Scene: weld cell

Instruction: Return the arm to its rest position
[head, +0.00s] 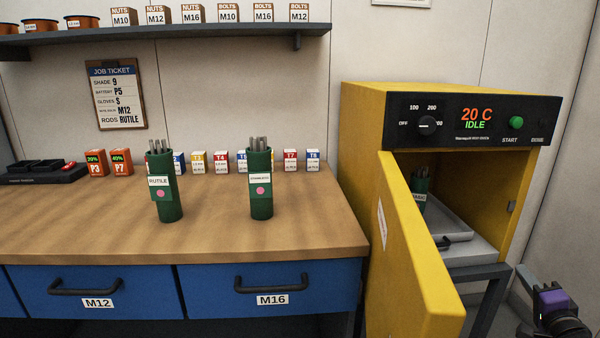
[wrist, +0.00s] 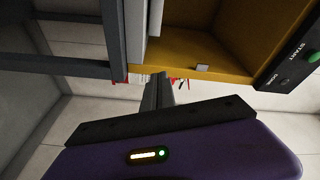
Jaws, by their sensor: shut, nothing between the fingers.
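My gripper (wrist: 158,88) shows in the wrist view with its grey fingers together and nothing between them. Its purple body fills the bottom of that view. In the head view part of my arm, with a purple section, shows at the lower right corner, to the right of the yellow oven (head: 520,185). The fingertips are hard to make out there. In the wrist view the oven's yellow edge and panel lie above and right of the fingers, apparently apart from them.
The oven door (head: 415,245) stands open toward me; a green rod canister (head: 420,189) is inside by a grey tray (head: 440,222). A rutile canister (head: 165,195) and another green canister (head: 261,195) stand on the workbench (head: 100,225). Blue drawers are below.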

